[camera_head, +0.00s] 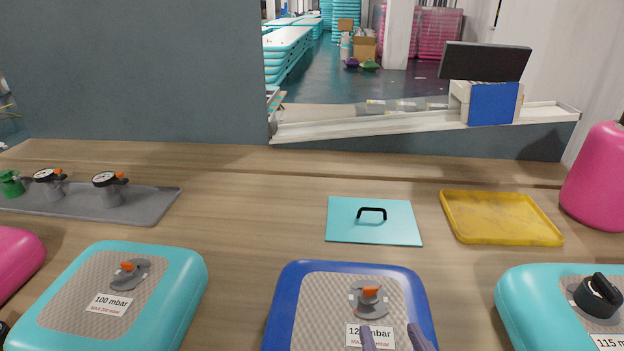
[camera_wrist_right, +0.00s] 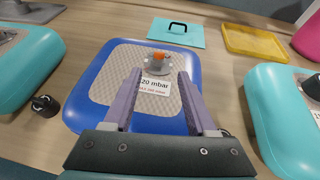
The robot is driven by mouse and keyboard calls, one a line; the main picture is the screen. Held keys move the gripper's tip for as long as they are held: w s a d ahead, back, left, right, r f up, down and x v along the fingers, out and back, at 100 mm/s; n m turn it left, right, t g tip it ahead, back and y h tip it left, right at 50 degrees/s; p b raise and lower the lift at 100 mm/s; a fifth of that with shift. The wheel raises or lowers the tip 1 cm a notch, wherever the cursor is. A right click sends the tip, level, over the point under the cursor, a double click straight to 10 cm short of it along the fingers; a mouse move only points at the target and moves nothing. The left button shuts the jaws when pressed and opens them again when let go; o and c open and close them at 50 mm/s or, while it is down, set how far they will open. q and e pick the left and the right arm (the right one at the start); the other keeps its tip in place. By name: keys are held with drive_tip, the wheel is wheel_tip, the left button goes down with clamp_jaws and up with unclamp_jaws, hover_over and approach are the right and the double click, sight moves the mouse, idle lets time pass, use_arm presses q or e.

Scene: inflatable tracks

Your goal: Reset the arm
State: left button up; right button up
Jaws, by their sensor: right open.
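My right gripper (camera_head: 395,337) shows at the bottom of the head view as two grey-purple fingertips over the front of the blue inflatable pad (camera_head: 285,305). In the right wrist view the right gripper (camera_wrist_right: 160,82) is open, with its fingers apart and nothing between them. The fingers point toward the pad's grey valve with an orange top (camera_head: 370,295), which lies beyond the tips. A white pressure label (camera_head: 365,335) on the pad is partly hidden by a finger in the head view. My left gripper is not in view.
Turquoise pads stand left (camera_head: 185,270) and right (camera_head: 520,290) of the blue one. Behind are a turquoise lid with black handle (camera_head: 375,232), a yellow tray (camera_head: 500,217), a pink object (camera_head: 598,185) and a grey gauge tray (camera_head: 150,205). Bare wood lies centre-left.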

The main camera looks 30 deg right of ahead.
idle(0.3)
drive_tip(key=d+m, duration=0.1)
drive_tip(key=m, duration=0.1)
drive_tip(key=s+d+m+g+h, duration=0.1)
drive_tip(key=m, duration=0.2)
drive_tip(key=d+r+m+g, duration=0.1)
drive_tip(key=d+m, duration=0.1)
drive_tip(key=shift+s+r+m+h, duration=0.1)
drive_tip(key=shift+s+m+h, duration=0.1)
drive_tip(key=shift+m+h, duration=0.15)
drive_tip(key=s+a+r+m+g+y, duration=0.2)
drive_tip(key=s+r+m+g+y, duration=0.15)
drive_tip(key=m, duration=0.75)
drive_tip(key=s+a+r+m+g+y, duration=0.25)
drive_tip(key=s+m, duration=0.25)
drive_tip(key=m, duration=0.5)
wheel_tip(320, 180, up, 32)
drive_tip(key=y+p, duration=0.1)
drive_tip(key=p, duration=3.2)
drive_tip(key=shift+s+a+r+g, duration=0.2)
drive_tip(key=shift+a+g, duration=0.1)
drive_tip(key=shift+m, duration=0.25)
